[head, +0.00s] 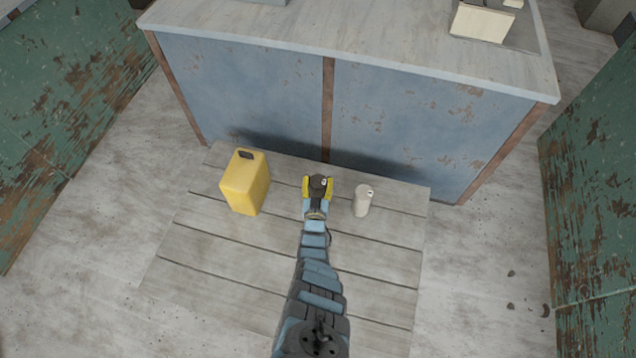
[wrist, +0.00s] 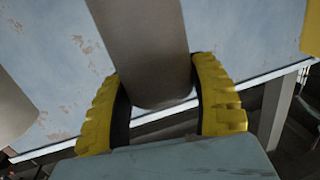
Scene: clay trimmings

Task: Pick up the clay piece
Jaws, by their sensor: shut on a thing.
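My gripper (head: 318,188) has yellow fingers and is over the slatted wooden platform, in front of the blue cabinet. In the wrist view its fingers (wrist: 160,105) are shut on a grey-brown cylinder (wrist: 145,45), one on each side. In the head view the cylinder's dark round top (head: 319,181) shows between the fingers. I cannot tell whether the cylinder touches the platform. Small dark pieces that look like clay lie on the floor at the right, at the upper (head: 511,273), middle (head: 511,306) and far right (head: 546,310).
A yellow jerrycan (head: 246,183) stands left of my gripper. A beige can (head: 362,201) stands close on the right. The blue cabinet (head: 420,125) blocks the back. Rusty green panels (head: 60,100) flank both sides. The platform (head: 215,265) is bare at its front left.

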